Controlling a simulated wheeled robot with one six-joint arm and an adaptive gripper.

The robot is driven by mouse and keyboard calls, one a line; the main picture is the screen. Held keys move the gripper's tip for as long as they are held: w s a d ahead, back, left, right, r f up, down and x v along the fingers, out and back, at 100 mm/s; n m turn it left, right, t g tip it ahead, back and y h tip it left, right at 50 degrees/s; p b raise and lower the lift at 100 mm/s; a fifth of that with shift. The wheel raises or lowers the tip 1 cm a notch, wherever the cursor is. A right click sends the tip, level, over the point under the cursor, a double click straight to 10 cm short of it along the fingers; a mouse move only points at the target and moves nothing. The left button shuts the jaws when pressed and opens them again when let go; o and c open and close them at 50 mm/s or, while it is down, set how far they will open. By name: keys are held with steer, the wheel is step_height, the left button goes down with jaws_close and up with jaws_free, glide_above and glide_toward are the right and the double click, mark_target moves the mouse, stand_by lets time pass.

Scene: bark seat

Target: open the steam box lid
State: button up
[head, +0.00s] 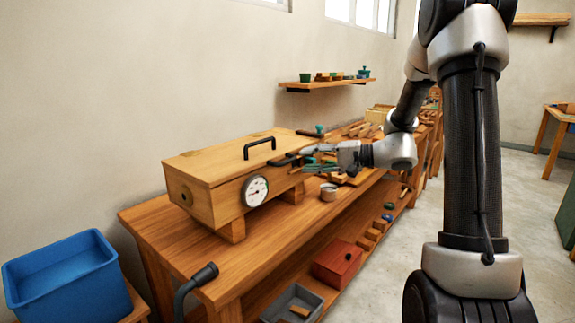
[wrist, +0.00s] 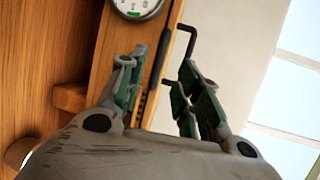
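The steam box (head: 212,205) is a long wooden box raised on wooden blocks on the workbench, and its lid (head: 215,162) lies flat and looks closed. A black bracket handle (head: 260,147) stands on the lid; it also shows in the wrist view (wrist: 187,45). A dark bar (head: 284,161) sits at the lid's front edge, near my fingertips. My gripper (head: 304,158) is at the front right of the box. In the wrist view my gripper (wrist: 160,78) has its fingers apart, with the box's edge and a dark strip showing between them. Whether either finger touches is unclear.
A round gauge (head: 255,191) is on the box's front. A small round container (head: 328,192) and wooden pieces lie on the workbench (head: 165,230) to the right. A blue bin (head: 65,275) stands at left. A wall is behind.

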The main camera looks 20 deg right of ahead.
mark_target(290, 162)
steer(key=x, duration=0.7)
steer(key=shift+a, duration=0.1)
jaws_close()
